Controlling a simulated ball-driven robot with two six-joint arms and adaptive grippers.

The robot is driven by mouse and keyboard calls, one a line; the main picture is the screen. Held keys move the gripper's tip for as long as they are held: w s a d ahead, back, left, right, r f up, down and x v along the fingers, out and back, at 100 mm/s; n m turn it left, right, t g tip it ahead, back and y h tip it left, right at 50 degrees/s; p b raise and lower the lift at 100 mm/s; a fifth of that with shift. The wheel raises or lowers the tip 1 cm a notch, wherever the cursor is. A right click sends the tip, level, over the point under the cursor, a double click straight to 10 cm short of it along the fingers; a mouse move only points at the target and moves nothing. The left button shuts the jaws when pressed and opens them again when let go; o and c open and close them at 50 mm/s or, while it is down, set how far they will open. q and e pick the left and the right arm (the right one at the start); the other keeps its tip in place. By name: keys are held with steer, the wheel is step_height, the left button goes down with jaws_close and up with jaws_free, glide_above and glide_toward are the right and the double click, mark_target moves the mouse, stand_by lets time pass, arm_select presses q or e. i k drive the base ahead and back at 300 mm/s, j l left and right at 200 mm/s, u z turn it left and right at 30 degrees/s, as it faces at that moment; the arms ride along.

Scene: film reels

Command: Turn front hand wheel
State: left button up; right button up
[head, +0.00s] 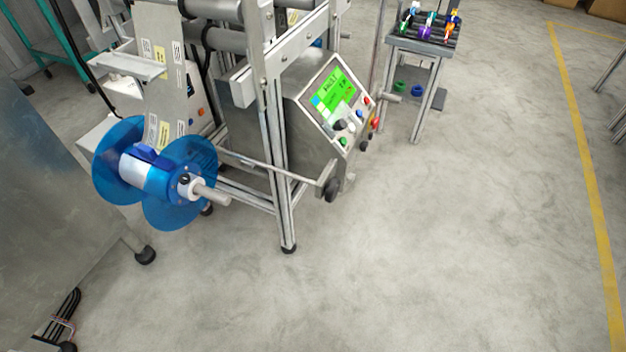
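A small dark wheel (331,190) sits at the lower front of the machine, by the end of a thin metal rod (270,166). It is the likeliest front hand wheel, but it is too small to make out a handle. A large blue reel (180,212) with two translucent flanges stands to its left on a metal shaft (212,195). A printed label web (163,85) runs above the reel. Neither of my grippers shows in the head view.
A control panel (336,96) with a green screen slopes above the wheel. The frame leg (286,215) stands left of the wheel. A grey metal cabinet (50,200) fills the left. A small cart (425,42) stands behind. The floor in front and right is clear.

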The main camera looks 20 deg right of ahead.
mark_target(331, 189)
steer(key=l+u, duration=0.2)
steer(key=l, duration=0.35)
steer(key=l+u, duration=0.25)
steer(key=l, duration=0.35)
steer(key=k+l+u, duration=0.2)
steer(key=l, duration=0.35)
steer(key=l+u, duration=0.25)
steer(key=l, duration=0.3)
